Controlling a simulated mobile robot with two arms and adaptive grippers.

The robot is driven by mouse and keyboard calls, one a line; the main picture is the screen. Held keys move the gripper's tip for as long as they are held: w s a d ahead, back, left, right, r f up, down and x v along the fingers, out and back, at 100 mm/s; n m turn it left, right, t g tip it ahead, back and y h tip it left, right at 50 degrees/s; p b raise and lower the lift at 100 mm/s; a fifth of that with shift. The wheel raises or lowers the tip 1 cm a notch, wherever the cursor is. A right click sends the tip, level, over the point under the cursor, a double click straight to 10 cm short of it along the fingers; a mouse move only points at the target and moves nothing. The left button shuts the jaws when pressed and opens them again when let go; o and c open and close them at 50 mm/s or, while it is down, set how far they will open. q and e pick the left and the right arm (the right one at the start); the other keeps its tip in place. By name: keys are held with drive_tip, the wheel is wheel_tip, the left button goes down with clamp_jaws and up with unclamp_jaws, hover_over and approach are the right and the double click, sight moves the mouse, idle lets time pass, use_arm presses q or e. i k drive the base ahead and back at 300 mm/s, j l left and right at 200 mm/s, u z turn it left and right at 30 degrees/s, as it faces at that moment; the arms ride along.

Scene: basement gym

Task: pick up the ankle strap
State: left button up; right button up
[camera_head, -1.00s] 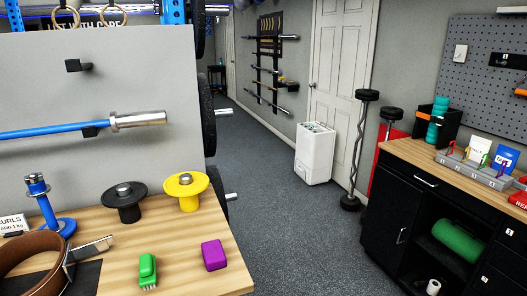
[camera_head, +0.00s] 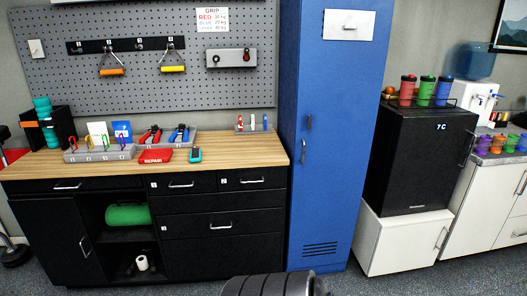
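I cannot make out an ankle strap in the head view. Neither of my grippers is in view. On the pegboard (camera_head: 150,62), a black rail (camera_head: 125,45) with several hooks holds an orange-gripped handle (camera_head: 111,71) and a yellow-gripped handle (camera_head: 172,68). On the wooden bench (camera_head: 225,151) stand a grey rack with several coloured clips (camera_head: 99,155), a red repair box (camera_head: 156,156), a tray of red and blue hand grips (camera_head: 180,135) and a teal device (camera_head: 196,154). The drawers below are closed, so their contents are hidden.
A tall blue locker (camera_head: 332,140) with a closed door stands right of the bench. Further right are a black fridge (camera_head: 420,160) and a white counter (camera_head: 490,200). A dark cylindrical object (camera_head: 270,285) shows at the bottom edge. A strip of grey floor is visible.

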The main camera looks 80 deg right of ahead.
sight(195, 154)
drive_tip(key=z, duration=2.15)
drive_tip(key=i+j, duration=0.25)
drive_tip(key=i, duration=0.15)
drive_tip(key=i+j, duration=0.55)
drive_tip(key=i, duration=0.3)
drive_tip(key=j+u, duration=0.05)
